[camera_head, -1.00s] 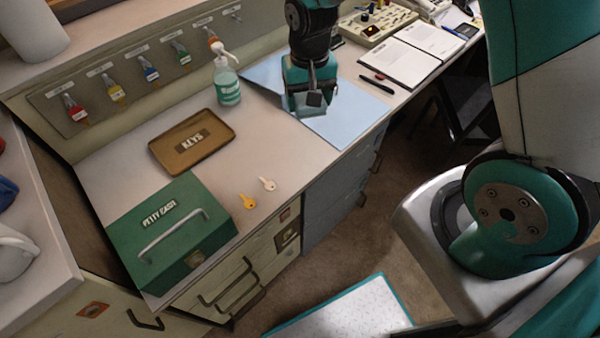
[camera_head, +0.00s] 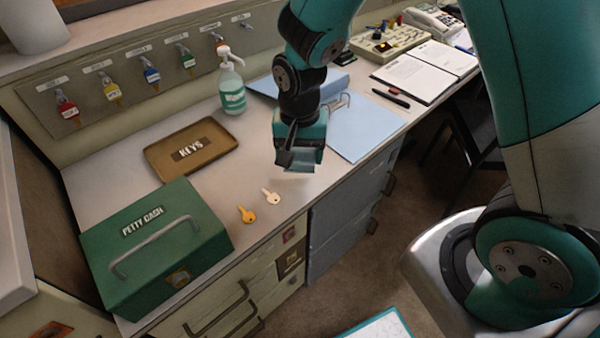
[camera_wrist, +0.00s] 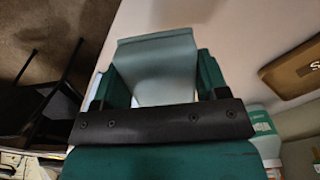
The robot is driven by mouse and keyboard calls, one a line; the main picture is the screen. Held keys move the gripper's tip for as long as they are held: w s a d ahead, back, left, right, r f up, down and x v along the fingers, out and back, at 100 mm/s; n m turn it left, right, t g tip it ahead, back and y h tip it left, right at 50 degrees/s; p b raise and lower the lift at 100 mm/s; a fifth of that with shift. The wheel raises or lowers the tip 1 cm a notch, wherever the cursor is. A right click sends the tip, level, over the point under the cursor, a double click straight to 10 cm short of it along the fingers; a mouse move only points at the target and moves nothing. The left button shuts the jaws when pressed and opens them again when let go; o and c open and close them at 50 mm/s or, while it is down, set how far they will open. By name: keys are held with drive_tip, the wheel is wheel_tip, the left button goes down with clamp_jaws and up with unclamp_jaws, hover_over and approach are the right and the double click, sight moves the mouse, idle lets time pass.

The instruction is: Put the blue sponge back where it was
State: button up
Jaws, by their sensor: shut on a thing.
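In the wrist view the sponge (camera_wrist: 158,70) fills the space between the two green fingers of my gripper (camera_wrist: 155,80). It appears held clear of the desk top. No marked spot for the sponge can be made out.
A soap bottle (camera_head: 232,95) stands behind. An open blue folder (camera_head: 365,130) lies right. Bare desk (camera_head: 255,170) shows beside the tray.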

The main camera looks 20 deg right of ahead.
sight(300, 180)
drive_tip(key=shift+f, duration=2.9)
drive_tip(key=shift+f+b, duration=0.15)
drive_tip(key=shift+b, duration=0.15)
drive_tip(key=o, duration=1)
